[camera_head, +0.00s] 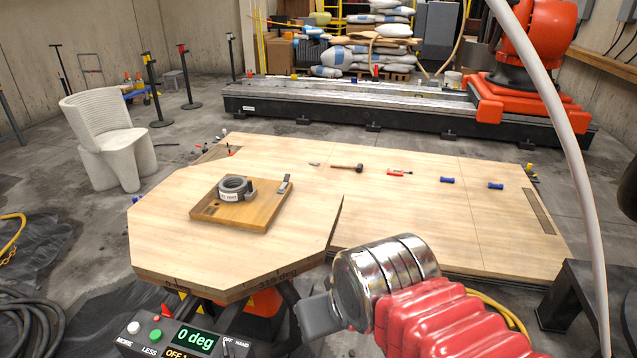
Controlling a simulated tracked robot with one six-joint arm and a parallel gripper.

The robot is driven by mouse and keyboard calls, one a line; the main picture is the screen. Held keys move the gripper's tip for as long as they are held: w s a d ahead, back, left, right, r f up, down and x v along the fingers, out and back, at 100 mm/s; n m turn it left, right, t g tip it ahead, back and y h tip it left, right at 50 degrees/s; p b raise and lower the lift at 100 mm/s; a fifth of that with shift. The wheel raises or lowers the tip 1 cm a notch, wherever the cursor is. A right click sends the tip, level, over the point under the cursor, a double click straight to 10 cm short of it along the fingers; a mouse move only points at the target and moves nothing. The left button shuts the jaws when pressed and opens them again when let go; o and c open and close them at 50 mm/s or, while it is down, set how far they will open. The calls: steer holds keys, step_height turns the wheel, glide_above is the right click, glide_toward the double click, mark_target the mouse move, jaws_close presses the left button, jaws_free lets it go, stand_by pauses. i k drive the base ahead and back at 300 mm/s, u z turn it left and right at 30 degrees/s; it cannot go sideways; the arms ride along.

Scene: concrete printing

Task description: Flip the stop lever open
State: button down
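A small grey metal lever (285,183) is at the right edge of a wooden board (262,212); it looks raised at a slant. I cannot tell for sure that this is the stop lever. A grey ring-shaped clamp (235,188) sits on the same board, left of the lever. The board rests on a many-sided wooden table top marked in degrees (180,250). My gripper (318,316) is at the lower middle, in front of the table's near right edge and apart from the lever. Only one grey finger-like part shows clearly, so its opening cannot be read.
A control box (185,335) with a "0 deg" display stands at the front left. A hammer (347,168) and blue-handled tools (447,180) lie on the adjoining wooden platform (420,225). A pale hose (560,130) crosses the right side. The board's surroundings are clear.

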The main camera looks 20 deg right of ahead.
mark_target(287, 177)
steer(key=z, duration=0.35)
steer(key=k, duration=0.45)
steer(key=z, duration=0.85)
steer(key=k, duration=0.75)
steer(key=z, duration=0.05)
steer(key=i, duration=1.05)
steer(key=u, duration=0.95)
steer(key=i, duration=0.6)
steer(key=u, duration=0.5)
steer(key=i, duration=1)
steer(key=u, duration=0.2)
